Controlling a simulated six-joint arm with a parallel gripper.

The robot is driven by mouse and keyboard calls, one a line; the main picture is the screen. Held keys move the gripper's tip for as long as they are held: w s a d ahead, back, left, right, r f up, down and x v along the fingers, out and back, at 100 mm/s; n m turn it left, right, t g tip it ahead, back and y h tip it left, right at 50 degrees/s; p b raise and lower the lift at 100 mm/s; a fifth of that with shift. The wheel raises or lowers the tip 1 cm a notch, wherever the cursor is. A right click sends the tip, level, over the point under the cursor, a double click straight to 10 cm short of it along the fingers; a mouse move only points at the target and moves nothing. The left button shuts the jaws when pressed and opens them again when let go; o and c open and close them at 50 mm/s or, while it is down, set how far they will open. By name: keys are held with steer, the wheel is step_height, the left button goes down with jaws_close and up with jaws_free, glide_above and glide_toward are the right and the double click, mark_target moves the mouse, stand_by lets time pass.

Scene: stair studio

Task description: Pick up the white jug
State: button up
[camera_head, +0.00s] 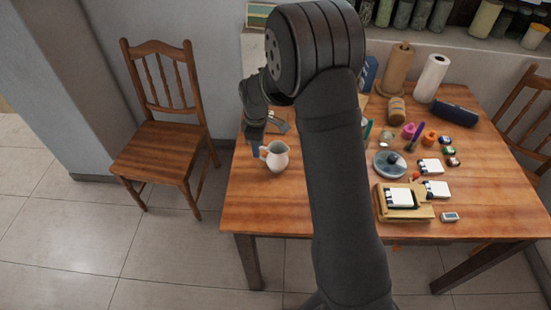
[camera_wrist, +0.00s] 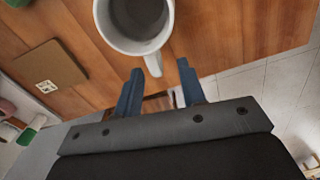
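The white jug (camera_head: 277,158) stands upright on the wooden table near its left edge, with its handle towards the left. In the wrist view the jug (camera_wrist: 165,33) is at the top centre, seen from above, its grey inside empty and its rim cut off by the frame. Its handle points down towards my gripper (camera_wrist: 160,70). My gripper is open, its two blue fingers apart. The handle's end lies around the gap between the fingertips; I cannot tell how deep. In the head view my gripper (camera_head: 256,147) is just left of the jug, by the handle.
The wooden table (camera_head: 270,205) is bare in front of the jug. A blue-grey plate (camera_head: 377,166), a wooden board (camera_head: 419,214), paper rolls and small items fill its right side. A brown square item (camera_wrist: 40,60) lies left in the wrist view. A chair (camera_head: 165,145) stands left.

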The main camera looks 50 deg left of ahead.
mark_target(286, 153)
steer(key=f, duration=0.4)
steer(key=shift+w+a, duration=0.15)
steer(key=shift+w, duration=0.1)
jaws_close()
steer(key=shift+r, duration=0.15)
steer(key=shift+r, duration=1.1)
steer(key=shift+w+d+r, duration=0.15)
steer(key=shift+d+r, duration=0.05)
steer(key=shift+r, duration=0.7)
steer(key=w+d+r, duration=0.1)
steer(key=d, duration=0.1)
steer(key=w+d+r, duration=0.3)
steer(key=d+r, duration=0.1)
steer(key=d, duration=0.1)
steer(key=shift+w, duration=0.35)
steer(key=shift+w+d+r, duration=0.4)
steer(key=shift+d, duration=0.15)
steer(key=shift+w+d+r, duration=0.35)
steer(key=shift+d+r, duration=0.05)
steer(key=shift+d, duration=0.15)
